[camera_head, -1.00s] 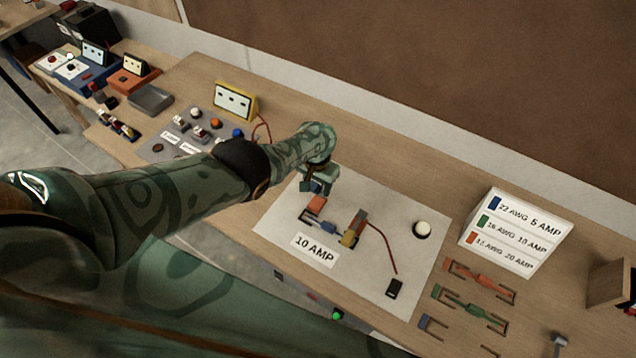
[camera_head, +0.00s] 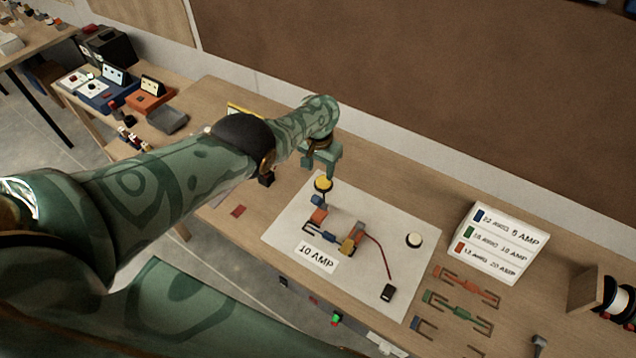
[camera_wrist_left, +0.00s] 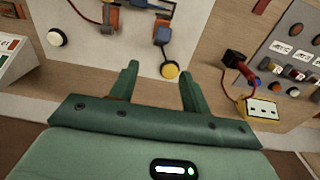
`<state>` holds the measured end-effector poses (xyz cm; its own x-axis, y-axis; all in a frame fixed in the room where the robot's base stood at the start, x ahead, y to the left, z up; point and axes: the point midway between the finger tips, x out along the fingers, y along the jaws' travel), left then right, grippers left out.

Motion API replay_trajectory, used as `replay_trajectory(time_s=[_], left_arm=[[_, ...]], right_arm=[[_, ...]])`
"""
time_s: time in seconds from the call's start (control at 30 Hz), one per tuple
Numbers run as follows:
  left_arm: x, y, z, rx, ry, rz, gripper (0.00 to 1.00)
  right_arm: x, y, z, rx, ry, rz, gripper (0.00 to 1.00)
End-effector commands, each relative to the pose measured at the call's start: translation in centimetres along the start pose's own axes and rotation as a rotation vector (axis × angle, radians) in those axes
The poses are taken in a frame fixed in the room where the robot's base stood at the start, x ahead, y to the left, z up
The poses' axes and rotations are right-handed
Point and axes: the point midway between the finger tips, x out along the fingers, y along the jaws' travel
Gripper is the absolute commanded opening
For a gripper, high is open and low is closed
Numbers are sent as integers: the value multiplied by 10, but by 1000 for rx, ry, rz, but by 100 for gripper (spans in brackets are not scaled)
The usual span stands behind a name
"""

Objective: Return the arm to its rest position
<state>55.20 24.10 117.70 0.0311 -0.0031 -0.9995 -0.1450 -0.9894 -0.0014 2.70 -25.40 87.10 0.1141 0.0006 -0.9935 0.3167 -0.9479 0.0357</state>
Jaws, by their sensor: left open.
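My left arm, green-patterned, reaches in from the left across the bench. Its green gripper (camera_head: 322,166) is open and points down over the back left edge of a white mat (camera_head: 400,222). In the left wrist view my open gripper (camera_wrist_left: 160,73) has nothing clasped between its fingers. My right gripper is not in view.
A wire-gauge sign (camera_head: 497,242) and fuse-like pieces (camera_head: 458,306) are at the right. A yellow-framed panel (camera_wrist_left: 262,108) stands close by. A brown wall board (camera_head: 430,80) rises behind.

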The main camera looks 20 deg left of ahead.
Motion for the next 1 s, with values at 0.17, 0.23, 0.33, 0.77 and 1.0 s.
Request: replay_trajectory(time_s=[0.17,0.23,0.33,0.77,1.0], left_arm=[[-5,-2,-3,0,0,0,47],[-5,-2,-3,0,0,0,47],[-5,-2,-3,0,0,0,47],[16,-3,6,62,33,-38,47],[49,-5,64,249,155,-193,47]], right_arm=[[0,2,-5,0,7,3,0],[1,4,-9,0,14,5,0],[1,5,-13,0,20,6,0],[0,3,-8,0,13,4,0],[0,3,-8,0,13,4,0]])
